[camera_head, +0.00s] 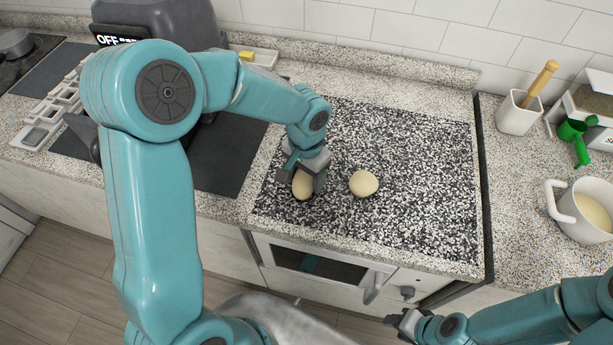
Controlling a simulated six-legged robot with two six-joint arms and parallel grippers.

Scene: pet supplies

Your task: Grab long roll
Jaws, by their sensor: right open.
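A long tan roll (302,188) lies on the black-and-white speckled counter panel, partly hidden by my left gripper. My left gripper (303,178) reaches down over it from above, with a finger on either side. I cannot tell whether the fingers touch the roll or stand a little apart from it. A rounder tan roll (363,184) lies just to the right, clear of the gripper. My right gripper (398,322) is low in the view, in front of the counter, open and away from both rolls.
A dark appliance (190,20) and a light divided tray (45,125) stand at the left. The speckled panel (420,190) is clear right of the rolls.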

